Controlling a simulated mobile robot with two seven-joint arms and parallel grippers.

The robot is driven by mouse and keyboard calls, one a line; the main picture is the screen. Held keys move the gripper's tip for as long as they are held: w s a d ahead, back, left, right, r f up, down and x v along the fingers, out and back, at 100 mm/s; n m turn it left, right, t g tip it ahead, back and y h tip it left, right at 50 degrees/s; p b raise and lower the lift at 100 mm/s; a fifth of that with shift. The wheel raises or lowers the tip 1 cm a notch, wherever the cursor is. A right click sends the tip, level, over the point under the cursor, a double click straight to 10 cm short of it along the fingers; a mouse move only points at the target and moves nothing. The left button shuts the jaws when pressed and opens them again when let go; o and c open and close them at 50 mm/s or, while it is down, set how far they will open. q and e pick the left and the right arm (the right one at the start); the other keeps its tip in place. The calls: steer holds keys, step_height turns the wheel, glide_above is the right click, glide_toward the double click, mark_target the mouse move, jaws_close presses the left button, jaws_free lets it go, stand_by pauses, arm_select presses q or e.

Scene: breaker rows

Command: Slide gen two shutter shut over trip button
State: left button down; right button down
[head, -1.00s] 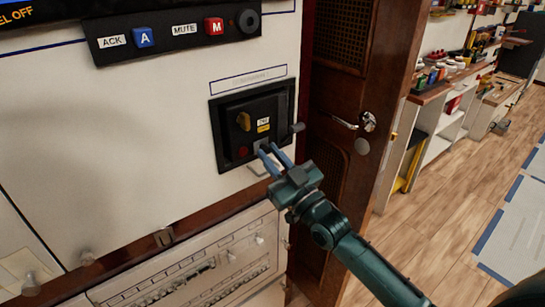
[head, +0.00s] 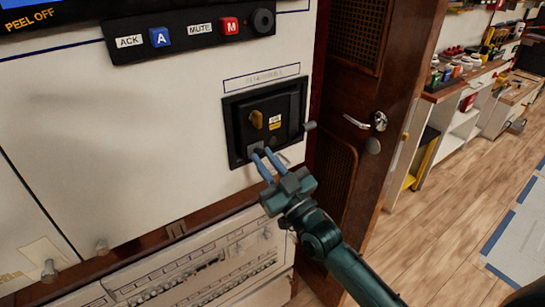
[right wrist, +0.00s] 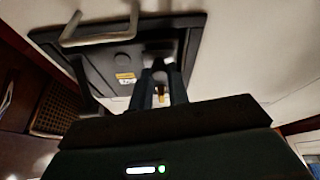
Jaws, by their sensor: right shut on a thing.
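In the right wrist view the two dark fingers (right wrist: 160,80) close on this dark tab, against the panel (right wrist: 100,57). My left gripper is not in view.
A grey side lever (head: 310,126) sticks out right of the unit, and a metal bar handle (right wrist: 98,38) shows in the right wrist view. The ACK and MUTE button strip (head: 190,34) is above, a drawer-like panel (head: 200,262) below. A wooden door (head: 385,65) stands to the right.

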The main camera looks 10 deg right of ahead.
steer(key=c, duration=1.4)
jaws_free()
steer(key=shift+s+a, duration=0.1)
steer(key=shift+a, duration=0.15)
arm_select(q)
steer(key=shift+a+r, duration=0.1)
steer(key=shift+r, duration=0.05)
arm_select(e)
steer(key=shift+o, duration=0.3)
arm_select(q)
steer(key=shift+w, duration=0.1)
arm_select(e)
steer(key=shift+d, duration=0.1)
arm_select(q)
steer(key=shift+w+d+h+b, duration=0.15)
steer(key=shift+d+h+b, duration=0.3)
steer(key=shift+b, duration=0.8)
arm_select(e)
steer(key=v, duration=1.3)
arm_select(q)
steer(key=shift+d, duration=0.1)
arm_select(e)
steer(key=shift+f, duration=0.15)
